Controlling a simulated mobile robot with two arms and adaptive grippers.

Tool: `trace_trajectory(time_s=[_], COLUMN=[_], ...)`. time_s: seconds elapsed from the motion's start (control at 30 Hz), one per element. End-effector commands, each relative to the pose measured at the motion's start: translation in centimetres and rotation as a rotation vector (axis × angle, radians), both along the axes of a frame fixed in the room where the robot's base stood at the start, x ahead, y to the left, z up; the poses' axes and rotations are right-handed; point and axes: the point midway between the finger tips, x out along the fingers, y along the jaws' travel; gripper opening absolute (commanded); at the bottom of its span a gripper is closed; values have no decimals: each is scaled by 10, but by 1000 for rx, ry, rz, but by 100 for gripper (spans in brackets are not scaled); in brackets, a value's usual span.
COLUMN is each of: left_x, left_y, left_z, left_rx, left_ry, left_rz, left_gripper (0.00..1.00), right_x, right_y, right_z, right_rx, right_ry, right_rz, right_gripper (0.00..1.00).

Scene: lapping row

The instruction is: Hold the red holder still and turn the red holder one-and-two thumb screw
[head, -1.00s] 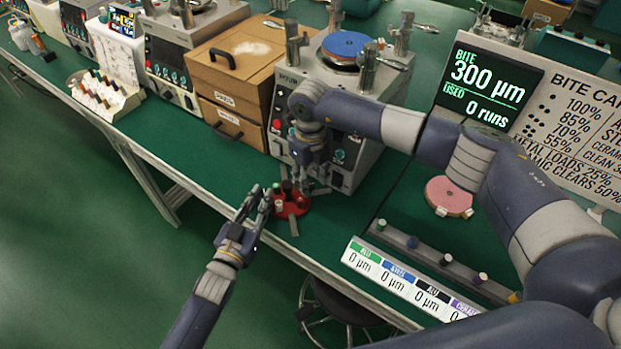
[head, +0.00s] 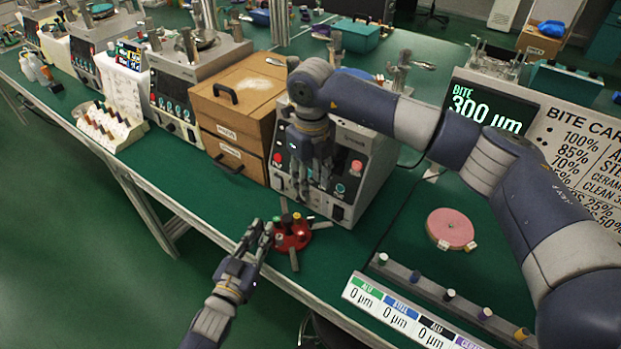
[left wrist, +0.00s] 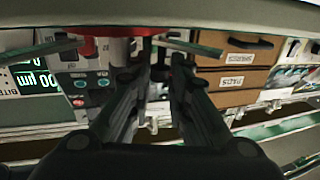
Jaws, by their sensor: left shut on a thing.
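The red holder (head: 292,236) is a round red piece with grey arms, standing on the green bench near its front edge. Dark, green and orange-topped parts stand on it. Part of the holder shows there as a red body (left wrist: 88,46). My right gripper (head: 313,188) points down above and behind the holder, clear of it, with its fingers apart. I cannot make out which thumb screw is which.
A lapping machine (head: 352,180) stands close behind my right gripper. Wooden drawer boxes (head: 232,118) are to its left. A pink disc (head: 451,228) and a rail of small coloured pegs (head: 420,284) lie to the right. The bench left of the holder is clear.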

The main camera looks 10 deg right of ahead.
Motion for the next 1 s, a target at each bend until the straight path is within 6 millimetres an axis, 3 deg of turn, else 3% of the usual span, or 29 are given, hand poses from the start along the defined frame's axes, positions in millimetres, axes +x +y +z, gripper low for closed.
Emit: trace_trajectory(time_s=[0.07, 0.1, 0.17, 0.63, 1.0], left_x=[0, 0, 0, -9, -71], left_y=[0, 0, 0, 5, 42], left_z=[-1, -1, -1, -1, -2], left_rx=[1, 1, 1, 1, 2], left_ry=[2, 2, 1, 2, 5], left_rz=[0, 0, 0, 0, 0], left_gripper=[0, 26, 40, 41, 41], right_x=[0, 0, 0, 0, 0], right_y=[0, 0, 0, 0, 0], right_z=[0, 0, 0, 0, 0], right_rx=[0, 0, 0, 0, 0], right_ry=[0, 0, 0, 0, 0], right_rz=[0, 0, 0, 0, 0], right_gripper=[38, 38, 38, 38, 38])
